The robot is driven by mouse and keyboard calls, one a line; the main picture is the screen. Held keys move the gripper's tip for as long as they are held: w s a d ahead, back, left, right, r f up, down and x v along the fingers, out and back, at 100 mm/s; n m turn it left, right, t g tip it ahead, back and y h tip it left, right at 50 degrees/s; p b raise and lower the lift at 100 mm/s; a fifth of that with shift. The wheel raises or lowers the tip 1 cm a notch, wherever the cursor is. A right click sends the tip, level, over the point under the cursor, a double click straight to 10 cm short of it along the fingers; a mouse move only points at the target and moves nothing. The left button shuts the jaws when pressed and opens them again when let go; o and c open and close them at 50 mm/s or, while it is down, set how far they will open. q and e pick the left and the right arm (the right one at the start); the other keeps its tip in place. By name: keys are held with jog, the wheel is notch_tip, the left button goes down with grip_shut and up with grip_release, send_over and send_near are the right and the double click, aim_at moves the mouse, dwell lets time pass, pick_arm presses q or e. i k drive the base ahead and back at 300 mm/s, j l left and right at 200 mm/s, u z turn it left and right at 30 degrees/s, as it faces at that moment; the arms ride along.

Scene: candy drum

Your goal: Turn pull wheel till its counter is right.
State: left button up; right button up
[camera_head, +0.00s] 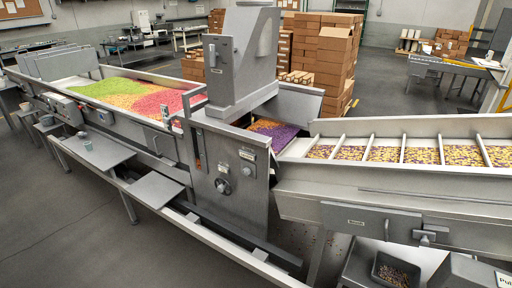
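No pull wheel with a counter can be made out for certain. A sign (503,281) at the bottom right corner is cut off by the picture's edge and seems to begin with "Pu". A round dark knob (222,186) sits on the front of the grey machine housing (230,215) near the middle, with a small round fitting above it. No counter digits can be read. Neither of my grippers shows in the head view.
A sloped conveyor (395,193) with yellow and purple candy runs right. A long trough (185,92) with green, orange and pink candy lies left. A dark bin (395,271) of candy stands at the lower right. Stacked cartons (330,60) stand behind. Grey floor is clear at lower left.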

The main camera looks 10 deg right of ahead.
aim_at(222, 188)
jog(key=z, duration=2.35)
jog(key=u, duration=2.35)
jog(key=i+j+z, duration=0.15)
jog(key=i+j, duration=0.2)
jog(key=i+j+z, duration=0.2)
jog(key=i+j, duration=0.15)
jog(key=i+j+z, duration=0.15)
jog(key=i+j, duration=0.25)
jog(key=i+j+z, duration=0.2)
jog(key=j, duration=0.3)
jog(key=i+j+z, duration=0.15)
jog(key=i+j, duration=0.25)
jog(key=j, duration=0.15)
